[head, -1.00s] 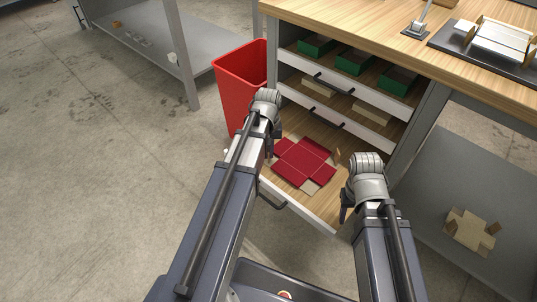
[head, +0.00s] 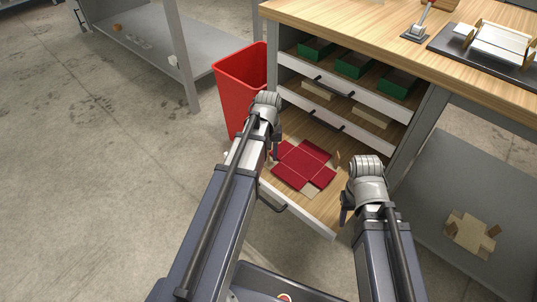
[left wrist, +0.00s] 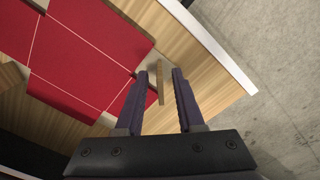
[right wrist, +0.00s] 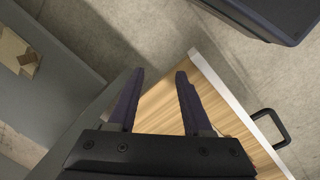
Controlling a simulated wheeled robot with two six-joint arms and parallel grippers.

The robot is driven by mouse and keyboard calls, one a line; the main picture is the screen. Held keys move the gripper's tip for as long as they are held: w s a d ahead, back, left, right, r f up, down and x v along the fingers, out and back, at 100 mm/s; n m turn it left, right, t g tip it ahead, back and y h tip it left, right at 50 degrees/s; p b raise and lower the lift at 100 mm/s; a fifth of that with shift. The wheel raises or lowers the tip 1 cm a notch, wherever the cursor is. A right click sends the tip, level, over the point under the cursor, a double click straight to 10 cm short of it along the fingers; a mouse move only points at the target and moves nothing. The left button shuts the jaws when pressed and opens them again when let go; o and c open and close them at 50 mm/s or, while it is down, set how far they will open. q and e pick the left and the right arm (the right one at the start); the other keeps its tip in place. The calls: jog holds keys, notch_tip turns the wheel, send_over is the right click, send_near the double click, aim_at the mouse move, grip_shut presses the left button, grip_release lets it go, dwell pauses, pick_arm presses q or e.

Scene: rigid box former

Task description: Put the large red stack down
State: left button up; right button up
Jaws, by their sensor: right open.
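The large red stack (head: 303,164) of flat box blanks, with tan flaps, lies flat in the open bottom drawer (head: 325,222). It also shows in the left wrist view (left wrist: 85,50), with red panels and thin pale crease lines. My left gripper (head: 273,152) is at the stack's left edge. In the left wrist view the fingers (left wrist: 159,75) are apart, with a narrow upright tan flap (left wrist: 160,84) between them and gaps visible. My right gripper (head: 345,212) is open and empty. In the right wrist view its fingers (right wrist: 160,77) are over the bare drawer floor.
A red bin (head: 243,82) stands left of the drawer unit. Upper drawers hold green stacks (head: 355,66) and tan pieces (head: 370,116). A tan blank (head: 469,233) lies on the grey lower shelf at right. The drawer handle (right wrist: 271,128) sticks out beyond the drawer front.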

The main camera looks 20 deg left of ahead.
pick_arm(q)
notch_tip(320, 180, up, 12)
jog(key=p, duration=1.2)
jog(key=s+d+m, duration=0.4)
jog(key=s+d, duration=0.3)
jog(key=d, duration=0.2)
jog(key=s+d+m+y, duration=0.1)
jog(key=s+d+m, duration=0.3)
jog(key=s+d, duration=0.3)
jog(key=d, duration=0.2)
jog(key=shift+d+m, duration=0.35)
jog(key=shift+m, duration=0.05)
jog(key=shift+c, duration=0.2)
